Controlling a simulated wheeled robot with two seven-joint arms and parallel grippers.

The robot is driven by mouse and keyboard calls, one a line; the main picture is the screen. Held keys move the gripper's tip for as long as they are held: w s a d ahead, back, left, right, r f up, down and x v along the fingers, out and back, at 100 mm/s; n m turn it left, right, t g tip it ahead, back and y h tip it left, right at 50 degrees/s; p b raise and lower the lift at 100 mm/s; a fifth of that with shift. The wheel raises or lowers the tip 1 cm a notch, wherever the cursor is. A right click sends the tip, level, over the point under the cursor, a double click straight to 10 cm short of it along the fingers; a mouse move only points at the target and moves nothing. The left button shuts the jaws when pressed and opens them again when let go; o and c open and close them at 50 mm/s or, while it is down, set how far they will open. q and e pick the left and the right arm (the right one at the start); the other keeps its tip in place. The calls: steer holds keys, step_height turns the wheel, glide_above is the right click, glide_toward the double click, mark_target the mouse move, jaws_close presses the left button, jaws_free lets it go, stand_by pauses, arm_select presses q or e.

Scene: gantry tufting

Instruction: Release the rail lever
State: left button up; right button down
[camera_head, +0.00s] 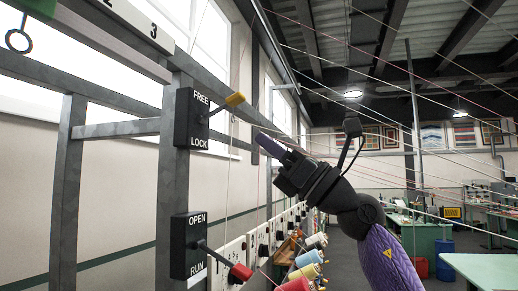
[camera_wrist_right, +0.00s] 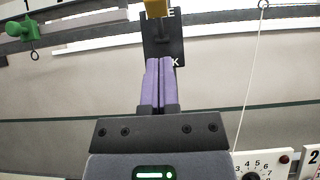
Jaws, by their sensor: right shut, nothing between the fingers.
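A lever with a yellow handle (camera_head: 235,99) sticks out of a black box marked FREE and LOCK (camera_head: 191,133) on a grey post. It tilts upward, toward the FREE side. My right gripper (camera_head: 268,144) is shut and empty, to the right of the handle and lower in the head view, apparently apart from it. In the right wrist view, my purple fingers (camera_wrist_right: 158,64) are pressed together and point at the black box (camera_wrist_right: 174,48). The yellow handle (camera_wrist_right: 156,8) is cut off by the top edge there. My left gripper is not in view.
Below, an OPEN/RUN box (camera_head: 187,260) has a red-handled lever (camera_head: 240,272) tilted down. Thin threads cross the air to the right. Coloured yarn cones (camera_head: 308,258) and white dial panels line the wall. A green ring pull (camera_wrist_right: 27,29) hangs at upper left.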

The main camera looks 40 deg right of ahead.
steer(key=s+d+r+b, duration=0.1)
steer(key=s+d+r, duration=0.1)
steer(key=s+d, duration=0.2)
steer(key=s, duration=0.3)
steer(key=shift+s, duration=0.2)
steer(key=shift+a, duration=0.1)
